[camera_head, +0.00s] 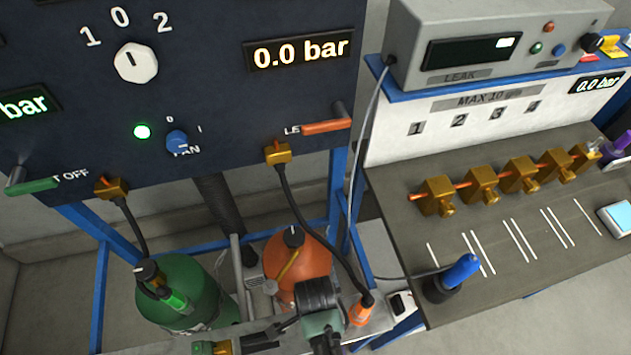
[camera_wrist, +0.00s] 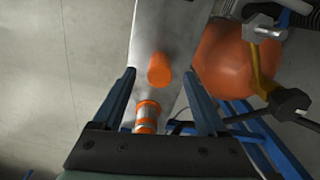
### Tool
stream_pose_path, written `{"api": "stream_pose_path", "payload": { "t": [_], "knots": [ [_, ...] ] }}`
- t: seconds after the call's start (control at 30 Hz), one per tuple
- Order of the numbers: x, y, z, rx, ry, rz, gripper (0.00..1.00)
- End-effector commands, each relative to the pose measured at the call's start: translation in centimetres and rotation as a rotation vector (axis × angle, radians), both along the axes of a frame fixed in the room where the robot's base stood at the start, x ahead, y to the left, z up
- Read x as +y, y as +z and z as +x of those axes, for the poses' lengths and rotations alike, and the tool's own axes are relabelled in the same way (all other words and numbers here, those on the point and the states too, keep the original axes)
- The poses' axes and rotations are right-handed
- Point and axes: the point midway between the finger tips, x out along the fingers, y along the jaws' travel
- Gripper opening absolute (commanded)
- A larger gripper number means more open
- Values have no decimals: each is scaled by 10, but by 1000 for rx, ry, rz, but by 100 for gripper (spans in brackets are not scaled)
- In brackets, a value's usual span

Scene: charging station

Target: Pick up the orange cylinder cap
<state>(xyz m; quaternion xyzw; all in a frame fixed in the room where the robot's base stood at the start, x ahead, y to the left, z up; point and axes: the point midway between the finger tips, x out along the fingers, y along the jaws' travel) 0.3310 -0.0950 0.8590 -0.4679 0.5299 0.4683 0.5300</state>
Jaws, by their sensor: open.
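In the wrist view, a plain orange cap (camera_wrist: 159,69) is on the grey metal shelf (camera_wrist: 150,25). It appears between the fingertips of my gripper (camera_wrist: 159,75), apart from both fingers. My gripper is open and empty, with one finger on each side of the picture's middle. An orange and white banded hose end (camera_wrist: 147,116) lies nearer, between the finger bases. In the head view, the end of my arm is at the bottom middle, in front of the orange cylinder (camera_head: 302,262); the cap cannot be made out there.
The orange cylinder also shows at right in the wrist view (camera_wrist: 222,68), with a valve and wrench-like tool beside it. A green cylinder (camera_head: 182,290) stands left. A dark control panel (camera_head: 220,90) is above. A workbench (camera_head: 540,245) with brass valves is right. Hoses hang nearby.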

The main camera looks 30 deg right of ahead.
Motion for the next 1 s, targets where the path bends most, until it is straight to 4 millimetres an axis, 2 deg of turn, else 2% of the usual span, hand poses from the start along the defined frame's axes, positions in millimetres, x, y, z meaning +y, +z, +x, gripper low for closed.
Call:
{"api": "stream_pose_path", "payload": {
  "t": [0.17,0.43,0.83,0.87,1.0],
  "knots": [
    [0,-17,-1,1,1,0,75],
    [0,-19,0,-1,1,-1,75],
    [0,-19,0,-1,1,-1,3],
    [0,-19,0,-1,1,-1,0],
    [0,-19,0,-1,1,-1,0]
  ]
}}
